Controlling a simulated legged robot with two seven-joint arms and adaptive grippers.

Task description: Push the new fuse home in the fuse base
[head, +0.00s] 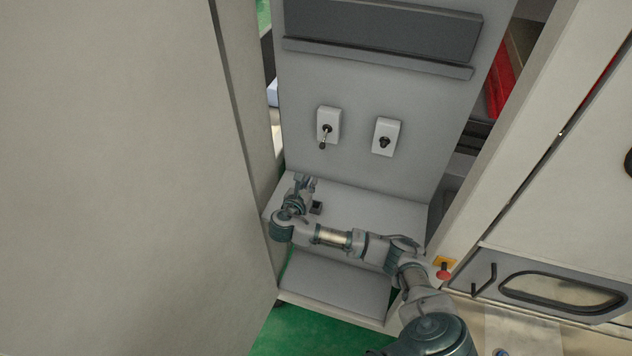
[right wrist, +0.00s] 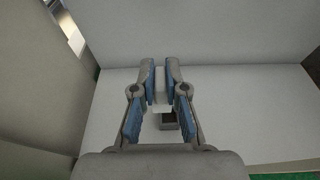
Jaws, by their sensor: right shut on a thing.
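My right gripper (head: 306,180) is low in the open cabinet, over its pale shelf, in the head view. In the right wrist view my right gripper (right wrist: 160,72) has its blue-padded fingers closed on a small pale piece, which looks like the new fuse (right wrist: 160,88). The fuse cannot be made out in the head view. A small dark block (head: 317,207) sits on the shelf by the gripper; it also shows below the fuse in the wrist view (right wrist: 168,121). I cannot tell whether it is the fuse base, or whether the fuse touches it. My left gripper is not in view.
Two white fittings are on the back panel: one with a dark lever (head: 328,126), one with a dark knob (head: 386,137). A large pale door or panel (head: 110,180) stands at left. A red button (head: 444,273) is at right. The shelf's right part is clear.

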